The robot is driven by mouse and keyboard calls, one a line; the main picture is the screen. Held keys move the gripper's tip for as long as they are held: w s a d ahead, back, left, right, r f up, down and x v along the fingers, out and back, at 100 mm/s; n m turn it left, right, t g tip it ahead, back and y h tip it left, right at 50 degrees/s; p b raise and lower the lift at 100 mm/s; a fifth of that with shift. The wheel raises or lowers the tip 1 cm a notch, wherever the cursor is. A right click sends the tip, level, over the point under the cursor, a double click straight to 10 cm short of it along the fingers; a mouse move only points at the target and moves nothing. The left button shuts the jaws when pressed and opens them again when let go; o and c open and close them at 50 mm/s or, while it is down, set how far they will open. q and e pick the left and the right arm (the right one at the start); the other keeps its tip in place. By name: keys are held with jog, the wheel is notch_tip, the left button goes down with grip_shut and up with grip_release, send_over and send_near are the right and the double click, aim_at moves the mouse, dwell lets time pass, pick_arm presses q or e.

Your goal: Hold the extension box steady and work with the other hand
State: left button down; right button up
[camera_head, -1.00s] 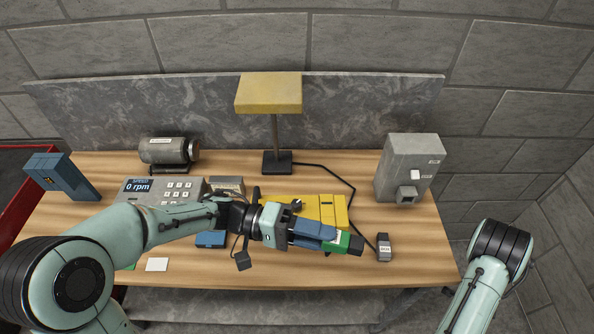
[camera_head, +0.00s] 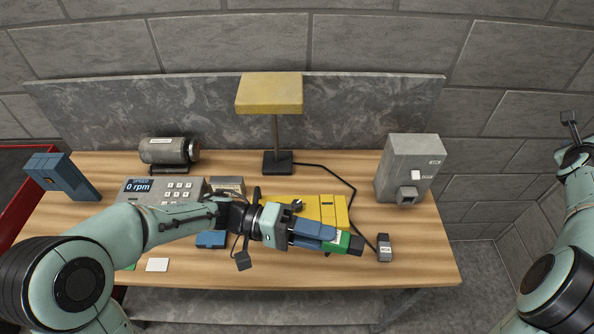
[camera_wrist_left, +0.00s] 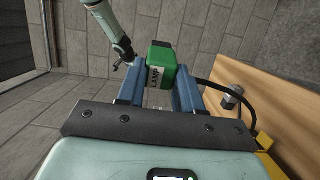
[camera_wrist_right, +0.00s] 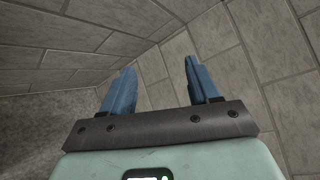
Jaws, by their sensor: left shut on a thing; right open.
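My left gripper (camera_head: 335,240) is shut on a green block (camera_head: 356,244) with a LAMP label, held above the table's front part. The green block (camera_wrist_left: 161,62) sits between the blue fingers in the left wrist view. A yellow box (camera_head: 333,204), which looks like the extension box, lies on the table behind my left gripper and is partly hidden by it. A black cable (camera_head: 345,184) runs from the desk lamp (camera_head: 268,93) towards the green block; its end is unclear. My right gripper (camera_wrist_right: 163,88) is open and empty, off the table's right side, facing the wall.
A small grey labelled plug (camera_head: 385,248) stands near the table's front right. A grey box with a switch (camera_head: 407,168) is behind it. A keypad unit (camera_head: 165,189), a grey motor (camera_head: 168,150) and a blue block (camera_head: 62,176) are at left. The front right tabletop is mostly clear.

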notch_tip(320, 180, up, 10)
jog(key=a+m+t, duration=0.1)
jog(key=a+t, duration=0.1)
jog(key=a, duration=0.1)
jog(key=w+a+f+n+g+y, duration=0.1)
jog(key=w+a+f+n+y, duration=0.25)
jog(key=a, duration=0.55)
jog(key=w+a+f+n+y, duration=0.25)
jog(key=w+a+n, duration=0.2)
jog(key=a, duration=0.55)
jog(key=w+a+f+n+g+y, duration=0.1)
jog(key=w+a+f+n+y, duration=0.3)
jog(key=a, duration=0.5)
jog(key=n+g+y, duration=0.1)
jog(key=n+g, duration=1)
jog(key=n, duration=0.2)
send_near(297, 203)
notch_tip(297, 203, down, 10)
jog(key=shift+s, duration=0.15)
